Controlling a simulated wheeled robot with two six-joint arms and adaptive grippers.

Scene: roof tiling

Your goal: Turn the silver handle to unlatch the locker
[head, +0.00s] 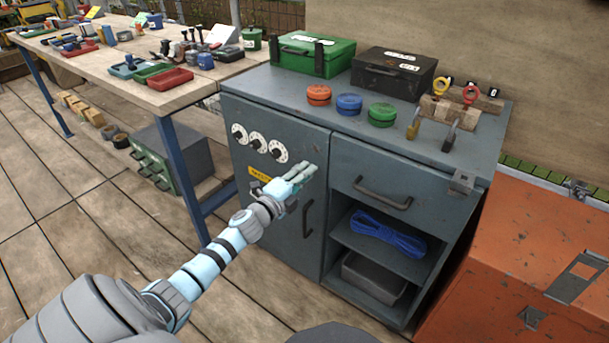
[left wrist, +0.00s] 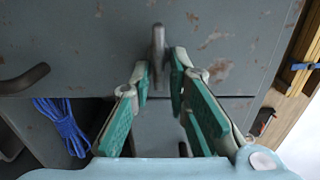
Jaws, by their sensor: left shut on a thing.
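The locker is the grey left part of a steel cabinet, with a closed door (head: 285,125) that bears three white dials (head: 257,142) and a yellow label. In the left wrist view, the silver handle (left wrist: 158,45) stands out from the scratched grey face, between the tips of my left gripper (left wrist: 162,72). In the head view, my left gripper (head: 303,178) is at the door below the dials and hides the silver handle there. Its fingers are closed on the handle. My right gripper does not show.
A dark pull handle (head: 308,218) is just below my left gripper. To the right are a drawer handle (head: 383,194) and an open shelf with blue rope (head: 388,232). A workbench (head: 130,75) stands left, an orange chest (head: 530,270) right.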

